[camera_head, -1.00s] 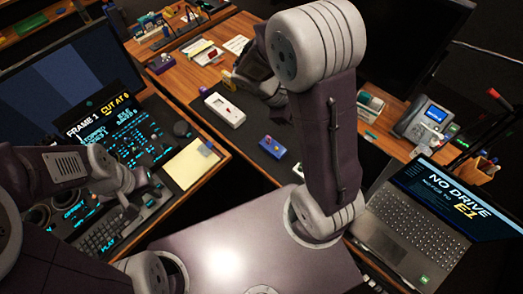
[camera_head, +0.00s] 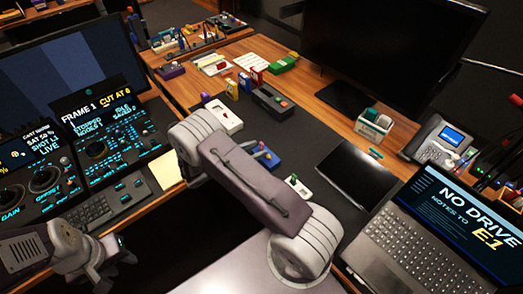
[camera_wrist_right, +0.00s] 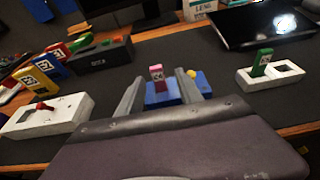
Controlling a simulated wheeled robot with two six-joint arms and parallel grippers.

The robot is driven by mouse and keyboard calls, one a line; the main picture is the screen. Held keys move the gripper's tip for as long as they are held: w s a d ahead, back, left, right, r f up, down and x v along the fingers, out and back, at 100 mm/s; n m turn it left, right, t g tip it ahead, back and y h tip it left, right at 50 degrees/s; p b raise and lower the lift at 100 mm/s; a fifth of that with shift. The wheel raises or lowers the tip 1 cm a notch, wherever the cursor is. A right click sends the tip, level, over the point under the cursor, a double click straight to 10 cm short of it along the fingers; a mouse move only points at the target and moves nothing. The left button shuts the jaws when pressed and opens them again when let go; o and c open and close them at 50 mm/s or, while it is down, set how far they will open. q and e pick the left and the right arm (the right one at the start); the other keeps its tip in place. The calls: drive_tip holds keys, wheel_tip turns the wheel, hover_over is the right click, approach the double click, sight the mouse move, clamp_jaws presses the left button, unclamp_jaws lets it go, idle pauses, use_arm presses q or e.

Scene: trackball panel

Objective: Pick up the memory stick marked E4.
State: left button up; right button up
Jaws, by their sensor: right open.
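A pink memory stick (camera_wrist_right: 157,74) with a label that looks like E4 stands upright in a blue holder (camera_wrist_right: 162,98), in the middle of the right wrist view. A yellow ball shows at the holder's right side. The blue holder also shows in the head view (camera_head: 266,157), partly behind my right arm. My right gripper (camera_wrist_right: 159,80) is open, its fingers to the left and right of the stick, with nothing visibly gripped.
A white box with a red stick (camera_wrist_right: 45,115) stands left, beside yellow and blue upright sticks and a dark box (camera_wrist_right: 103,55). A white holder with a green stick (camera_wrist_right: 268,75) stands right. A laptop (camera_head: 430,230) is at the right. Dark mat between them is clear.

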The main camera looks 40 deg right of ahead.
drive_tip(key=shift+w+d+f, duration=0.2)
drive_tip(key=shift+d+f, duration=0.1)
drive_tip(key=shift+d, duration=0.2)
drive_tip(key=x, duration=0.5)
drive_tip(key=shift+d+r, duration=0.15)
drive_tip(key=shift+r, duration=0.05)
clamp_jaws()
